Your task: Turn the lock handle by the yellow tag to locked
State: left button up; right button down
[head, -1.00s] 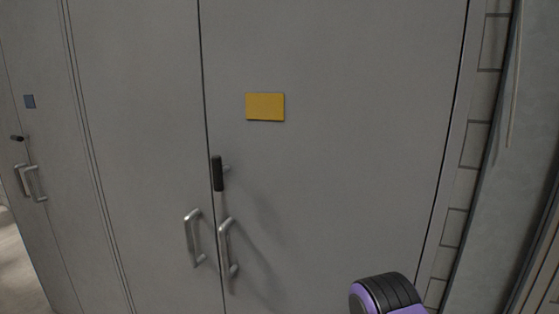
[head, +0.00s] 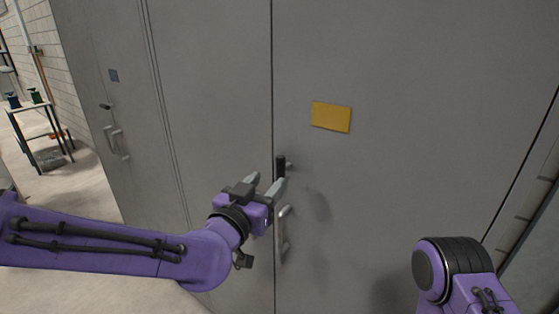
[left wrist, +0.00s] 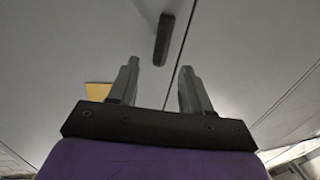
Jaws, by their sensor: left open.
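The yellow tag (head: 331,117) is on the right grey cabinet door, and part of it shows in the left wrist view (left wrist: 98,91). The black lock handle (head: 281,166) is below and left of the tag, by the seam between the doors. It looks upright in the head view. In the left wrist view the lock handle (left wrist: 164,38) lies beyond the fingertips, between them across the picture. My left gripper (head: 266,183) is open and empty, just in front of the doors, close to the handle; I cannot tell any contact. My right gripper is out of view.
A silver pull handle (head: 282,230) is below the lock handle; its neighbour is hidden by my left gripper. Another cabinet with a blue tag (head: 114,75) stands at the left. A small table (head: 30,107) is at the far left, with bare floor near it.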

aim_at(279, 169)
pick_arm(q)
jog(key=p+x, duration=0.2)
jog(key=x, duration=0.5)
jog(key=shift+w+d, duration=0.1)
jog(key=shift+w, duration=0.1)
jog(key=shift+w+d+f, duration=0.1)
jog(key=shift+w+d, duration=0.05)
jog(key=shift+w, duration=0.3)
grip_shut()
